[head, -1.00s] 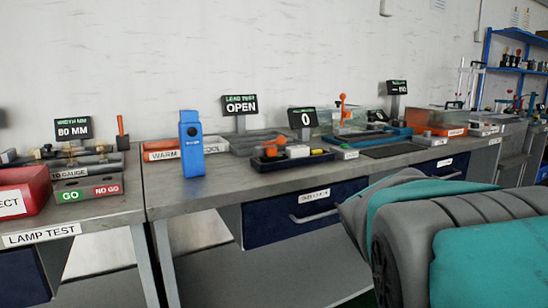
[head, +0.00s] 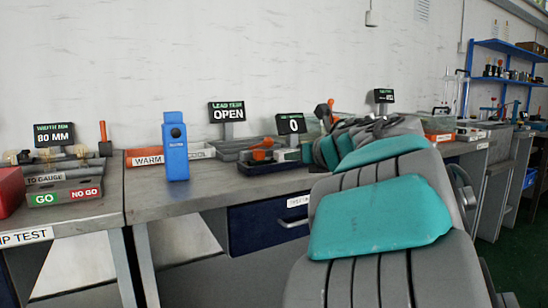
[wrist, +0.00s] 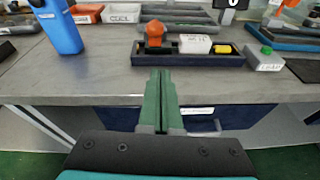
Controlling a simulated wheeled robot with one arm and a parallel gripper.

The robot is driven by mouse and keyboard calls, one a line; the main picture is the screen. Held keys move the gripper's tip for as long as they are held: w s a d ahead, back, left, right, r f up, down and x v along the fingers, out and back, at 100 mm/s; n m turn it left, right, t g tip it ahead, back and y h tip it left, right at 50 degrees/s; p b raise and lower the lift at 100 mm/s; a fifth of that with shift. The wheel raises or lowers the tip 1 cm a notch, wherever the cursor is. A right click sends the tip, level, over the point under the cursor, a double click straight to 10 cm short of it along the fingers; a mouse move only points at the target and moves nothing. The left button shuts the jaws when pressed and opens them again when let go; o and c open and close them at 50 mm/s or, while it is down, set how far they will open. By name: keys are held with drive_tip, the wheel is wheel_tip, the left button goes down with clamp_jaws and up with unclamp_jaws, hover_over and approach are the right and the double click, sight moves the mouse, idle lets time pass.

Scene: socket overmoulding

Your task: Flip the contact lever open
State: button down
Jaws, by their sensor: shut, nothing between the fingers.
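The contact lever is not marked by name, so I cannot tell for sure which part it is. An orange lever-like piece (wrist: 155,32) sits at the left end of a dark blue tray (wrist: 222,59) on the bench; it also shows in the head view (head: 262,150). A white block (wrist: 195,44) lies beside it in the tray. Another orange handle (head: 330,104) stands upright farther right, partly hidden by my arm. My gripper (wrist: 161,73) is shut and empty, its green fingers pointing toward the tray, apart from it. The fingers are hidden in the head view.
A blue upright tester (head: 175,147) stands left of the tray. WARM and COOL bins (head: 146,159) are behind it. Displays read OPEN (head: 228,115) and 0 (head: 292,125). A grey block with a green button (wrist: 265,58) is right of the tray. The front bench surface (wrist: 85,75) is clear.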

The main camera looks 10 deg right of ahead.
drive_tip(key=shift+s+a+f+n+g, duration=0.2)
drive_tip(key=shift+f+n, duration=0.1)
drive_tip(key=shift+f, duration=0.15)
drive_tip(key=shift+s+a+f+n+g, duration=0.1)
drive_tip(key=shift+f+n+g, duration=0.1)
drive_tip(key=shift+f+n, duration=0.15)
drive_tip(key=shift+w+f, duration=0.1)
drive_tip(key=shift+w, duration=0.1)
drive_tip(key=x, duration=1)
drive_tip(key=shift+a, duration=0.15)
wheel_tip(320, 180, up, 3)
drive_tip(key=shift+s+r+p, duration=0.1)
drive_tip(key=shift+p, duration=0.25)
drive_tip(key=shift+r, duration=0.55)
drive_tip(key=shift+d+r+p, duration=0.25)
drive_tip(key=shift+r+p, duration=0.15)
drive_tip(key=shift+p, duration=0.45)
drive_tip(key=shift+a, duration=0.15)
